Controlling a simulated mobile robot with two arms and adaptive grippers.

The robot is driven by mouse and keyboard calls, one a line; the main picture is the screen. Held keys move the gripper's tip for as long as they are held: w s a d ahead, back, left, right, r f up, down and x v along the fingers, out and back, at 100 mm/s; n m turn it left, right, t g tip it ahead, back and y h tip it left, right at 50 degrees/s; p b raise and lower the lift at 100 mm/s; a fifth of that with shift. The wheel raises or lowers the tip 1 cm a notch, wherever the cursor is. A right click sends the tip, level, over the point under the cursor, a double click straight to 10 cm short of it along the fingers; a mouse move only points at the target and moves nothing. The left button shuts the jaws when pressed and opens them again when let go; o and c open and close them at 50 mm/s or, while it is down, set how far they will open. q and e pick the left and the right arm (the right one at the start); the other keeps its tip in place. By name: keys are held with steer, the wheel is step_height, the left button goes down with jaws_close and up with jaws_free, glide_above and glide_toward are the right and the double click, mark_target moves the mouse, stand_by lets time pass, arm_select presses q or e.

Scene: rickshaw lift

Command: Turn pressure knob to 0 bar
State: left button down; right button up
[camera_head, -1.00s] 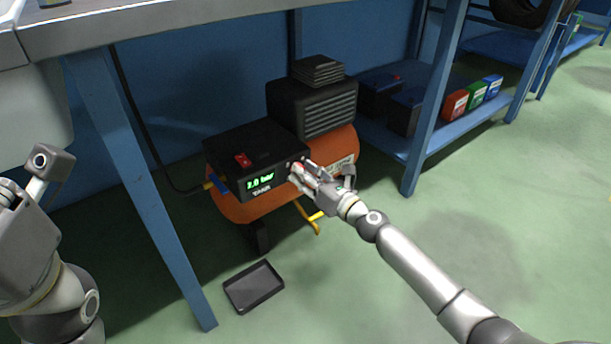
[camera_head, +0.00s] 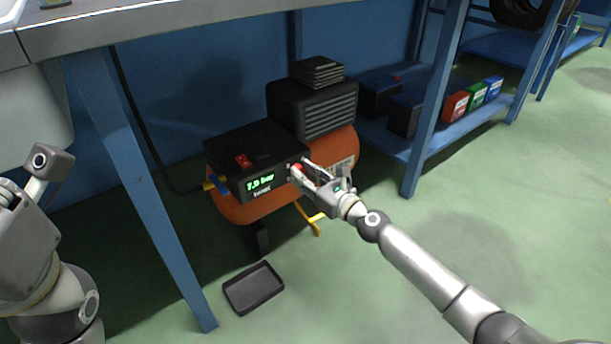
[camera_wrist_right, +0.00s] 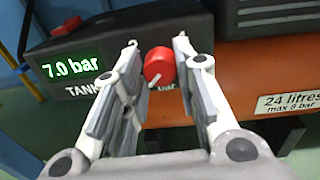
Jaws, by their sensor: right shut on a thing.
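The red pressure knob (camera_wrist_right: 159,66) is on the front of the black control box (camera_head: 225,150) of an orange compressor. The green display (camera_wrist_right: 70,68) reads 7.0 bar in the right wrist view. My right gripper (camera_wrist_right: 160,42) is shut on the red knob, with one finger on each side of it. In the head view this gripper (camera_head: 299,173) hides most of the knob. The white mark on the knob points down and left in the wrist view. My left gripper (camera_head: 38,175) is at the left edge, away from the compressor, and its fingers are unclear.
A blue table leg (camera_head: 140,190) stands left of the compressor, under the workbench top (camera_head: 150,28). A black tray (camera_head: 253,288) lies on the green floor in front. The floor at the right is open.

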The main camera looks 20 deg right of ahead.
steer(key=o, duration=1)
steer(key=shift+o, duration=0.2)
steer(key=shift+s, duration=0.1)
steer(key=v, duration=1.1)
steer(key=shift+s, duration=0.4)
steer(key=shift+d, duration=0.15)
